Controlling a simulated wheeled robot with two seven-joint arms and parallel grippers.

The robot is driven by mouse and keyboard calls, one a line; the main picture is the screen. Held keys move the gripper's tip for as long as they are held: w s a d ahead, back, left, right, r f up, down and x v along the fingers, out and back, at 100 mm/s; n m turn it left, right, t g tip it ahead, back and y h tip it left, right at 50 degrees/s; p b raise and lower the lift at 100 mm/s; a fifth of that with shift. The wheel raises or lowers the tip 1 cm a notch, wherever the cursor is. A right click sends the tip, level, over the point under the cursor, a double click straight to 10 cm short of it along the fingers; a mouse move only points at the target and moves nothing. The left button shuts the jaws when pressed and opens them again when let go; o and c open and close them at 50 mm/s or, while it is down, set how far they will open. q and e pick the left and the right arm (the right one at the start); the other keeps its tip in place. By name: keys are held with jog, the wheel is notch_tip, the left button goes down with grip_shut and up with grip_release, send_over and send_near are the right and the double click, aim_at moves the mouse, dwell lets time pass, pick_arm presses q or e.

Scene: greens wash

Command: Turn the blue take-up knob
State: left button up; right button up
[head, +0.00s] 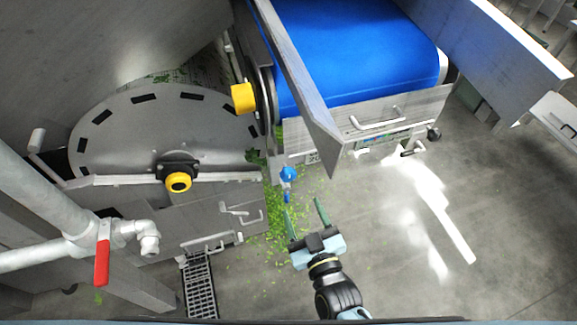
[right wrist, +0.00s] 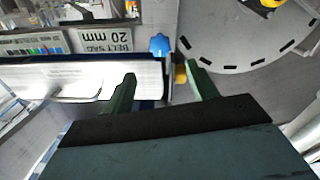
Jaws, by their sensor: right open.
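The blue take-up knob (head: 289,173) is a small lobed knob at the lower left corner of the conveyor frame in the head view. It also shows in the right wrist view (right wrist: 160,45), beyond and between the fingertips, a little nearer the left one. My right gripper (head: 305,211) is open and empty, just below the knob in the head view, its fingers pointing toward it. In the right wrist view its two green fingers (right wrist: 160,74) stand apart with a gap to the knob. My left gripper is not in view.
The blue conveyor belt (head: 355,50) and its metal side guard (head: 300,85) rise beyond the knob. A round slotted drum plate (head: 120,115) stands at left. A pipe with a red valve handle (head: 102,255) is at lower left.

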aim_at(289, 178)
jog(key=b+x, duration=0.1)
jog(key=x, duration=0.9)
jog(key=shift+f, duration=0.15)
jog(key=shift+w+a, duration=0.2)
jog(key=shift+w, duration=0.45)
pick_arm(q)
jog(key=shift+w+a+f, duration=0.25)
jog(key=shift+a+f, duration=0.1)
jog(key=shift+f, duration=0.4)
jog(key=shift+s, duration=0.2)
pick_arm(e)
jog(key=shift+c, duration=0.2)
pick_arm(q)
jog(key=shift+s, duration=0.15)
pick_arm(e)
jog(key=c, duration=0.9)
